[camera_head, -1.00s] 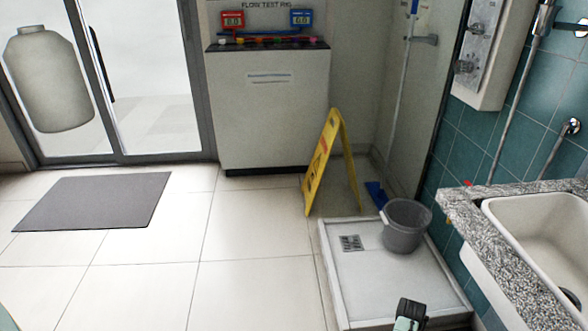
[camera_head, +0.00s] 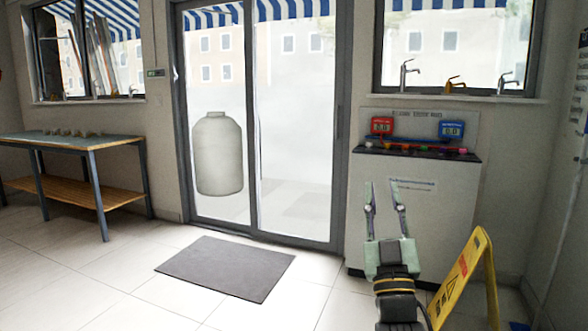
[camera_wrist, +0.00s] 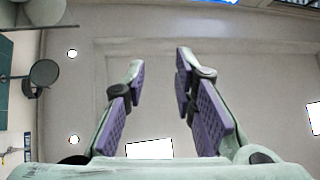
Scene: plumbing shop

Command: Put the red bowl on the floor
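I see no red bowl in either current view. The pale tiled floor (camera_head: 110,279) spreads across the lower part of the head view. My gripper (camera_head: 382,186) points upward in the head view, in front of the white flow test cabinet. In the wrist view my gripper (camera_wrist: 159,64) has its two purple-padded fingers apart, with nothing between them. The wrist camera faces the ceiling.
A grey mat (camera_head: 226,267) lies before the glass doors (camera_head: 290,130). A yellow folding sign (camera_head: 463,277) stands at right by the white cabinet (camera_head: 440,215). A workbench (camera_head: 75,143) with small objects is at left. Floor between bench and mat is clear.

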